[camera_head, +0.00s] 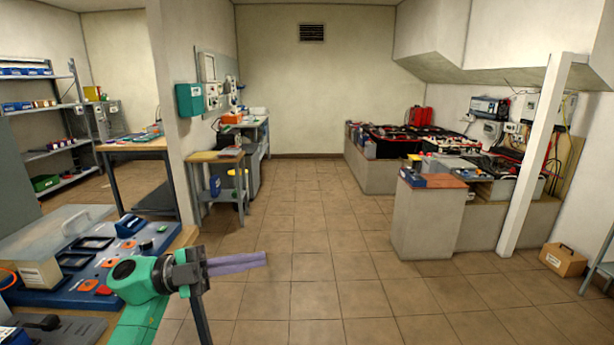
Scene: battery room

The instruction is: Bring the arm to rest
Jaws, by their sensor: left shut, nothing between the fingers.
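My left gripper (262,259) is at the lower left, at the end of my green left arm (140,285). Its purple fingers lie together and point right, with nothing between them. It is held in the air beside the right edge of a near table, over the tiled floor in the picture. My right gripper is not in view.
A blue panel (95,262) with orange and black parts lies on the near table. A clear-lidded box (45,238) stands at its left. A white post (533,160) and a battery bench (430,222) stand at right. The middle floor (315,230) is clear.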

